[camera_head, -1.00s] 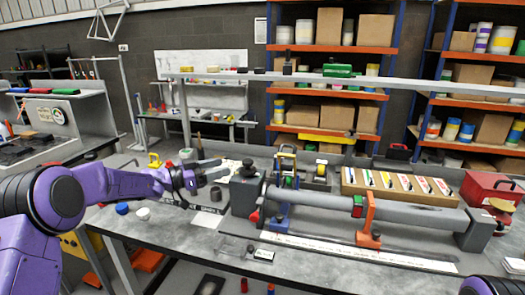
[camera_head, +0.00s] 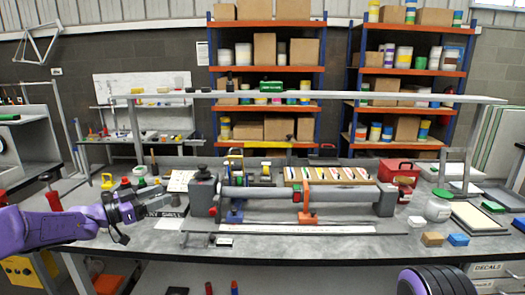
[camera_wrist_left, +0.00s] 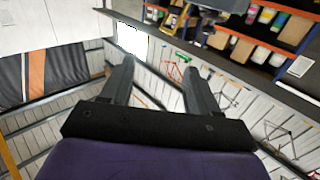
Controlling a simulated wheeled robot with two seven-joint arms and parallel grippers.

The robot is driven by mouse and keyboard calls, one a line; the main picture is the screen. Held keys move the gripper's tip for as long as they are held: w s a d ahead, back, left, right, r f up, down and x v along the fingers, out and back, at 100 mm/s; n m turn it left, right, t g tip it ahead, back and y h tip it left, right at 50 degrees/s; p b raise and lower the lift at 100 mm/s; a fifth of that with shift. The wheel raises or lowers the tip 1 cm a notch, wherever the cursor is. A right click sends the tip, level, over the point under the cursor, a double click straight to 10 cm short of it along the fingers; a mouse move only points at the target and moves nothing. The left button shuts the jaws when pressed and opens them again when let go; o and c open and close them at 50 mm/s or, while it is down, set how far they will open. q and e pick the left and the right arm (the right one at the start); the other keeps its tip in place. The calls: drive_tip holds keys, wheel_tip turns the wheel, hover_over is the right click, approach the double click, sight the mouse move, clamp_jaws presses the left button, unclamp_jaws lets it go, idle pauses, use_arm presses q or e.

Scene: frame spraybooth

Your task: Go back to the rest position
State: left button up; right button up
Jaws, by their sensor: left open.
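My left arm comes in from the left in the head view, and its gripper (camera_head: 143,204) hangs over the left end of the workbench (camera_head: 330,246). In the left wrist view the two fingers of my left gripper (camera_wrist_left: 160,88) stand apart with nothing between them. That view looks past the fingers at the wall, a bright panel and shelves. My right gripper is out of view; a dark rounded part of mine shows at the bottom right of the head view.
A long grey tube (camera_head: 270,192) in a clamp fixture lies along the bench, just right of my left gripper. The bench's front strip is mostly clear.

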use_arm(q)
drive_tip(key=s+f+n+y, duration=0.4)
drive_tip(key=s+f+n, duration=0.1)
drive_tip(key=f, duration=0.5)
drive_tip(key=s+f+n+y, duration=0.5)
drive_tip(key=f, duration=0.5)
drive_tip(key=s+f+n+y, duration=0.4)
drive_tip(key=s+f+n, duration=0.1)
drive_tip(key=f, duration=0.5)
drive_tip(key=s+f+g+y, duration=0.1)
drive_tip(key=s+f+g, duration=0.2)
drive_tip(key=s, duration=0.8)
drive_tip(key=s+f+n+g+y, duration=0.1)
drive_tip(key=s+f+g, duration=0.2)
drive_tip(key=s, duration=0.8)
drive_tip(key=s+f+g+y, duration=0.1)
drive_tip(key=s+f+g, duration=0.2)
drive_tip(key=s+f, duration=0.3)
drive_tip(key=s, duration=0.5)
drive_tip(key=shift+n+y, duration=0.3)
drive_tip(key=shift+y, duration=0.1)
